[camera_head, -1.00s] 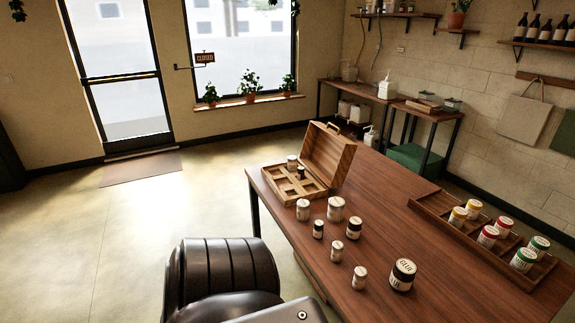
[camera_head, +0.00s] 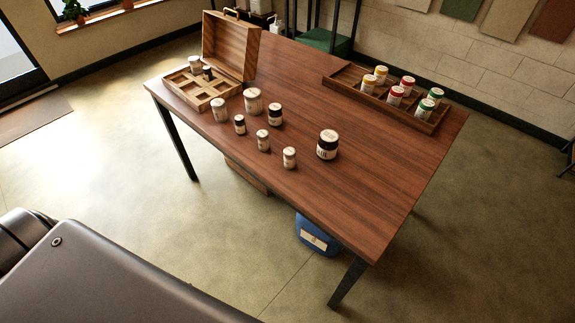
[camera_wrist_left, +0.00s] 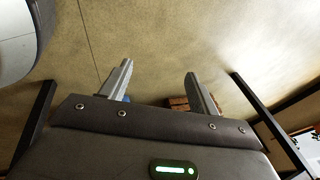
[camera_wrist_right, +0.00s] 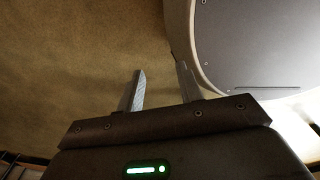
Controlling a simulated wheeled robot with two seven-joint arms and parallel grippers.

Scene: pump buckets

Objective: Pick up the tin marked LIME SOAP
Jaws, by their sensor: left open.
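Several tins stand on the wooden table (camera_head: 370,190), but their labels are too small to read, so I cannot tell which one is marked LIME SOAP. Loose ones include a large dark tin (camera_head: 327,145), a large pale tin (camera_head: 253,102) and smaller ones such as a pale tin (camera_head: 289,157). Tins with yellow (camera_head: 368,84), red (camera_head: 395,96) and green (camera_head: 425,109) bands stand in a divided tray (camera_head: 342,83). My left gripper (camera_wrist_left: 158,78) is open and empty over the floor. My right gripper (camera_wrist_right: 161,72) is open and empty, also over floor.
An open wooden case (camera_head: 228,50) with compartments stands at the table's far left, holding two small tins. A blue container (camera_head: 318,237) stands on the floor under the table. The table's near right part is clear. Open floor lies around the table.

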